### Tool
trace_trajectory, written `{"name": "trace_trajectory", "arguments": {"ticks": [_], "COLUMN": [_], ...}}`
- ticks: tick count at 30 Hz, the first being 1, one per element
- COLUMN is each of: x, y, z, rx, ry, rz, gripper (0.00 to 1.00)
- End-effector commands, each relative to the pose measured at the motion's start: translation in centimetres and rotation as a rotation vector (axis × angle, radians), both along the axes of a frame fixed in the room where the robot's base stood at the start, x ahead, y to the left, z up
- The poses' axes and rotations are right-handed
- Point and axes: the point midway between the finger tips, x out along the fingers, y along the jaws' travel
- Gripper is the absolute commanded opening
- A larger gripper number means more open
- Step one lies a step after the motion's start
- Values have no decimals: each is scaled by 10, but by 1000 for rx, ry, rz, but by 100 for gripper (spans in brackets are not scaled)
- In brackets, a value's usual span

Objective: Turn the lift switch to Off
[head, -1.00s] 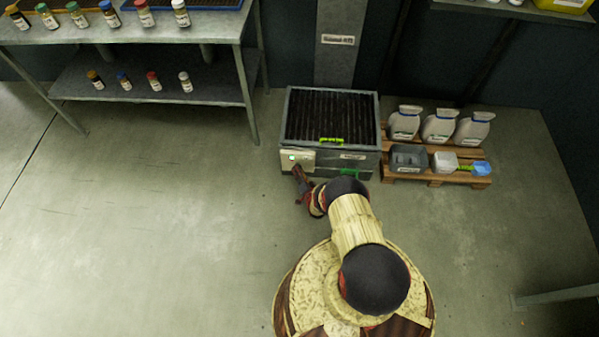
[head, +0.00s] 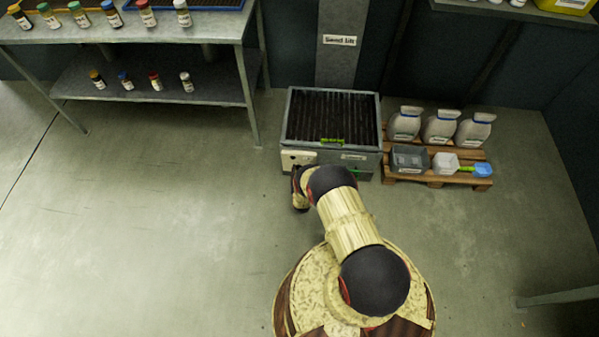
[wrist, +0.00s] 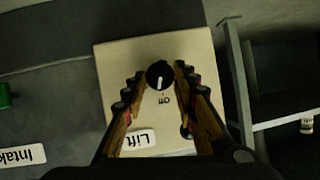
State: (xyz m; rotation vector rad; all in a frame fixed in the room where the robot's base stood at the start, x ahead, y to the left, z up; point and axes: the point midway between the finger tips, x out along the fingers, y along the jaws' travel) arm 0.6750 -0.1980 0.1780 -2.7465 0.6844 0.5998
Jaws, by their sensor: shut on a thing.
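The lift switch is a round black knob (wrist: 160,75) on a cream panel (wrist: 116,68) in the wrist view. Its white pointer mark is directed toward the word Off, which reads upside down. A Lift label (wrist: 138,140) is on the same panel. My gripper (wrist: 159,71) is shut on the knob, with one finger on each side. In the head view the cream panel (head: 291,155) is at the front left of the grated box (head: 333,153). My gripper is mostly hidden there by my wrist.
A green part (wrist: 5,96) and an Intake label (wrist: 16,155) lie left of the panel in the wrist view. In the head view, a pallet (head: 437,178) with several jugs stands to the right, and a metal table (head: 150,29) to the left. Floor at left is clear.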

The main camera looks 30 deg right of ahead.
Motion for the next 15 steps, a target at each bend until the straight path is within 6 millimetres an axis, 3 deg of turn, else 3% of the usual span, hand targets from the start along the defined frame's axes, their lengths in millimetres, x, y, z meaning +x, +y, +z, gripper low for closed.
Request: {"name": "trace_trajectory", "arguments": {"ticks": [15], "x": [2], "y": [4], "z": [0], "rx": [-253], "ry": [171], "rz": [-1], "gripper": [3]}}
